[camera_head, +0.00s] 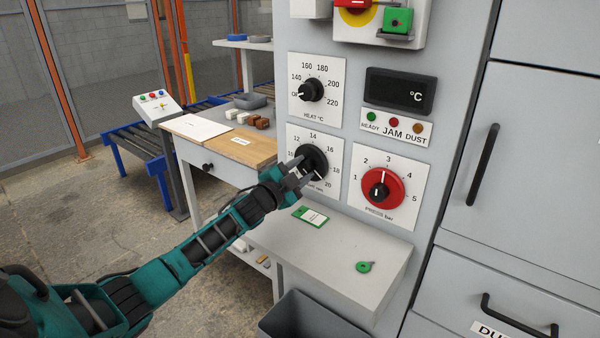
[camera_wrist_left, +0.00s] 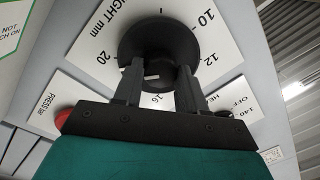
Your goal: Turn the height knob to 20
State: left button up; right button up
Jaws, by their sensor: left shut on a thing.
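The black height knob (camera_head: 312,158) sits on a white dial plate on the grey panel, with 12, 14, 16 and 20 readable around it. My left gripper (camera_head: 300,180) reaches it from the lower left in the head view. In the left wrist view the gripper (camera_wrist_left: 160,85) has one finger on each side of the grip of the knob (camera_wrist_left: 165,40), shut on it. A short white mark shows on the grip between the fingers; the number it points to cannot be told for sure. The fingers cover part of the dial. My right gripper is not in view.
The heat knob (camera_head: 311,90) is just above and the red press knob (camera_head: 383,189) is to the right. A grey shelf (camera_head: 340,262) below holds a green tag (camera_head: 310,216) and a green key-like item (camera_head: 365,267). A worktable (camera_head: 240,146) stands to the left.

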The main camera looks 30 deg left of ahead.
pick_arm(q)
jog(key=shift+m, duration=1)
jog(key=o, duration=1.1)
jog(key=shift+c, duration=0.2)
jog(key=shift+s, duration=0.1)
jog(key=s, duration=1.2)
jog(key=shift+s+a+f+p, duration=0.25)
jog(key=shift+s+f+p, duration=0.05)
jog(key=shift+s+p, duration=0.05)
jog(key=shift+s, duration=0.1)
